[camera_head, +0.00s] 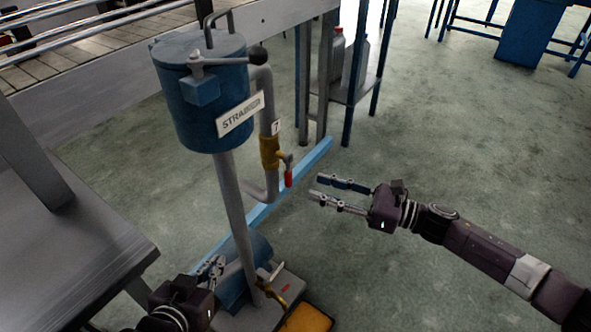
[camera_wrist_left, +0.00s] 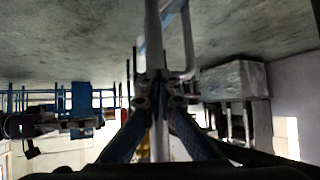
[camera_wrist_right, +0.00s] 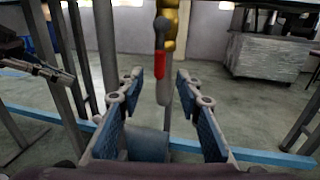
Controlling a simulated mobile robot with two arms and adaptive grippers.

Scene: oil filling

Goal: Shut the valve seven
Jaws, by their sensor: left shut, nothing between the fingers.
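Valve seven (camera_head: 269,152) is a brass valve on the grey side pipe below a small "7" label (camera_head: 276,127). Its red handle (camera_head: 288,178) points down, roughly along the pipe. My right gripper (camera_head: 316,187) is open and empty, a short way right of the handle and apart from it. In the right wrist view the red handle (camera_wrist_right: 160,62) hangs ahead between the two open fingers, below the brass body (camera_wrist_right: 169,28). My left gripper (camera_head: 215,268) is shut and empty, low beside the strainer's stand; its closed fingertips also show in the left wrist view (camera_wrist_left: 157,88).
The blue strainer tank (camera_head: 200,110) with a black-knobbed lever (camera_head: 257,55) stands above the valve. A blue motor-like cylinder (camera_head: 245,262), another small valve and a yellow tray (camera_head: 307,318) are below. A grey table (camera_head: 60,230) is at left. Open floor lies right.

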